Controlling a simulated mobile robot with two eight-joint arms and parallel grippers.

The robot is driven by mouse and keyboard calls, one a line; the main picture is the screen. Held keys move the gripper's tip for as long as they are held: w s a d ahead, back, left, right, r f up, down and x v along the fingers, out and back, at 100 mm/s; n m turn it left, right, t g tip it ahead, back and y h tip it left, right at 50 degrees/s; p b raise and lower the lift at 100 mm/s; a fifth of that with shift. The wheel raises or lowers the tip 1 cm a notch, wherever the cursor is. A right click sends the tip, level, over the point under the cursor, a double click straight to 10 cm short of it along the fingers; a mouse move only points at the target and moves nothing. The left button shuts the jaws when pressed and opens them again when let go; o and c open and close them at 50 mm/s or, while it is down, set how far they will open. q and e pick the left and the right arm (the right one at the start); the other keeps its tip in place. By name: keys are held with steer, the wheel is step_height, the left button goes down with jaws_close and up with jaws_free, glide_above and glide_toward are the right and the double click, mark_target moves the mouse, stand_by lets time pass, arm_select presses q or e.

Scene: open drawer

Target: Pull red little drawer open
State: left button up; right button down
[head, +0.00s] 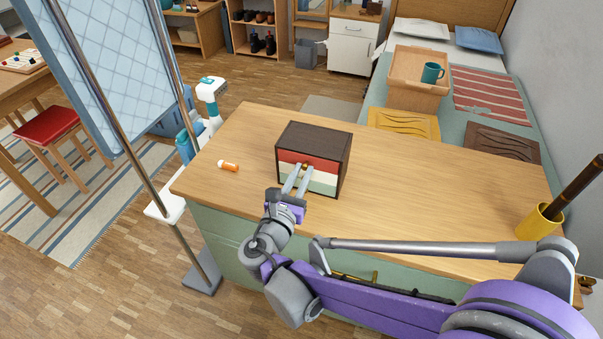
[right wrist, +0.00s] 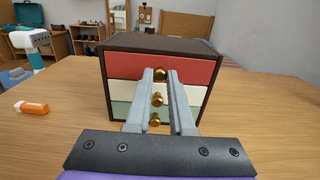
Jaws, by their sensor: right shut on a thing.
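A small dark brown drawer box (head: 315,138) stands on the wooden desk. Its top drawer is red (head: 325,166), with a cream drawer and a pale green drawer below it. Each front has a round gold knob. In the right wrist view the red drawer (right wrist: 200,70) looks flush with the box. My right gripper (head: 304,168) is in front of the box, its fingertips shut on the red drawer's gold knob (right wrist: 160,73). The fingers partly cover the lower drawer fronts. My left gripper is not in view.
A yellow cup (head: 540,222) holding a brown object stands at the desk's right end. A white and teal device (head: 210,92) is beyond the left edge. The desk right of the box is clear.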

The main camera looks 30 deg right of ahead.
steer(key=p+v, duration=0.1)
steer(key=v, duration=0.4)
steer(key=shift+s+a, duration=0.15)
steer(key=shift+a, duration=0.05)
steer(key=c, duration=0.8)
jaws_free()
steer(key=shift+a, duration=0.1)
steer(key=p+v, duration=0.1)
steer(key=v, duration=0.9)
steer(key=shift+s+a, duration=0.15)
steer(key=shift+s, duration=0.1)
